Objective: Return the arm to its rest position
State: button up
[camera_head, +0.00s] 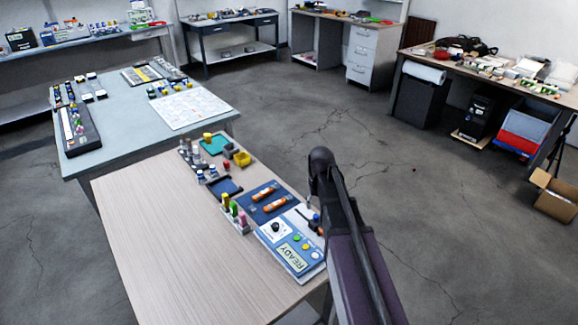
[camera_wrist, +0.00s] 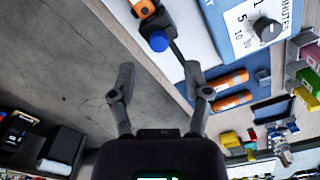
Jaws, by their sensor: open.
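My arm (camera_head: 350,240) reaches up from the lower right in the head view and bends down beside the right edge of the wooden table (camera_head: 150,230). My gripper (camera_wrist: 160,82) is open in the wrist view, with bare floor and the table edge between its fingers, and nothing is held. Its fingers are hard to make out in the head view. Near the right finger is a blue mat with two orange cylinders (camera_wrist: 231,80). A tool with a blue cap (camera_wrist: 158,41) lies on a light surface beyond the fingertips.
A blue-and-white timer panel reading READY (camera_head: 290,252) is close to my arm. Open floor (camera_head: 430,200) lies to the right.

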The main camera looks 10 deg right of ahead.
jog(key=s+a+r+p, duration=0.1)
jog(key=s+r, duration=0.1)
jog(key=s, duration=0.5)
jog(key=s+a+r+p, duration=0.1)
jog(key=s+a+p, duration=0.1)
jog(key=s, duration=0.5)
jog(key=shift+s+r+p, duration=0.3)
jog(key=shift+s+r, duration=0.1)
